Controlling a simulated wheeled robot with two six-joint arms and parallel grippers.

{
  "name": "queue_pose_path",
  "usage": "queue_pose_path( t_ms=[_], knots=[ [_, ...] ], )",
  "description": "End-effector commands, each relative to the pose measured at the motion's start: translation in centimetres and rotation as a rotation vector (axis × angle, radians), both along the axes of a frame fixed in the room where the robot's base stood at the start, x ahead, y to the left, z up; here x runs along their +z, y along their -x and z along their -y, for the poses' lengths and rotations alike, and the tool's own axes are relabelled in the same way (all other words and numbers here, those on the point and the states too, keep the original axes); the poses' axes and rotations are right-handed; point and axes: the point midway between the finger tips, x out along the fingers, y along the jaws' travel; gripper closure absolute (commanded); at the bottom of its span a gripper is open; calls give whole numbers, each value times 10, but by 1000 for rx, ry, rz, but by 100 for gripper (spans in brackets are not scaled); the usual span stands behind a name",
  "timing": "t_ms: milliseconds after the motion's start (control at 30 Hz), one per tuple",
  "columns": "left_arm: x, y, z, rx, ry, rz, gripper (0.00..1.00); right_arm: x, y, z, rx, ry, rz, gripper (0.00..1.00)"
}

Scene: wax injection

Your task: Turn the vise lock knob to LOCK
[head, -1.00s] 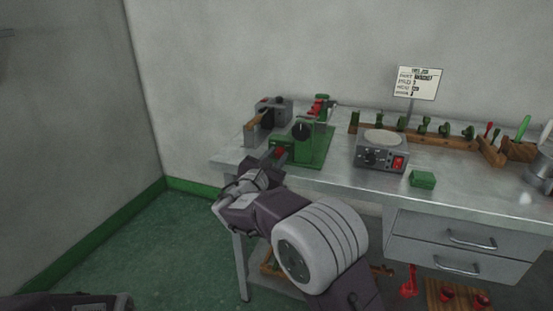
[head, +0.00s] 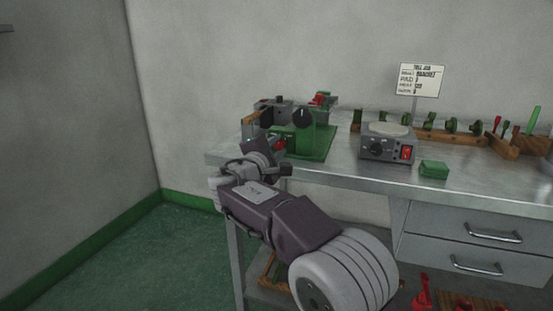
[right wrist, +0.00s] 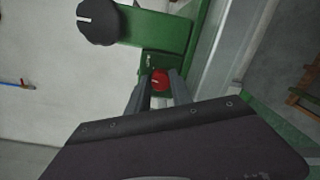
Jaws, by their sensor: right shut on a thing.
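The green vise (head: 318,143) stands on the left end of the metal bench. It bears a black round dial (head: 303,118) with a pale mark, which also shows in the right wrist view (right wrist: 98,22). The red lock knob (right wrist: 159,78) sits low on the vise's green front, with small lettering beside it. My right gripper (right wrist: 160,88) is shut on the red knob, one finger on each side. In the head view my right gripper (head: 280,156) is at the vise's front, partly hidden by its own wrist. The knob's exact setting cannot be read. My left gripper is out of view.
A grey heater box (head: 386,144) with a red switch stands right of the vise. A small green block (head: 434,170) lies near the front edge. A wooden rack (head: 450,140) with green pieces and a sign (head: 421,80) are behind. Drawers (head: 470,240) hang below.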

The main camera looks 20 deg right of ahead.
Motion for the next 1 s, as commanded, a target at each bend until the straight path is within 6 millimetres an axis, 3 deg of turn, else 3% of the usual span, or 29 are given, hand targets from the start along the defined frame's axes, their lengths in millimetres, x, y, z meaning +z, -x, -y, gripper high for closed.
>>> queue_pose_path(
  t_ms=[33,400,1000],
  knots=[
    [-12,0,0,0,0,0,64,-7,0,0,0,-38,25,100],
    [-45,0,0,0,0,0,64,-6,0,0,0,-306,205,100],
    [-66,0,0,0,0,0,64,-3,0,1,-1,-516,345,100]
  ],
)
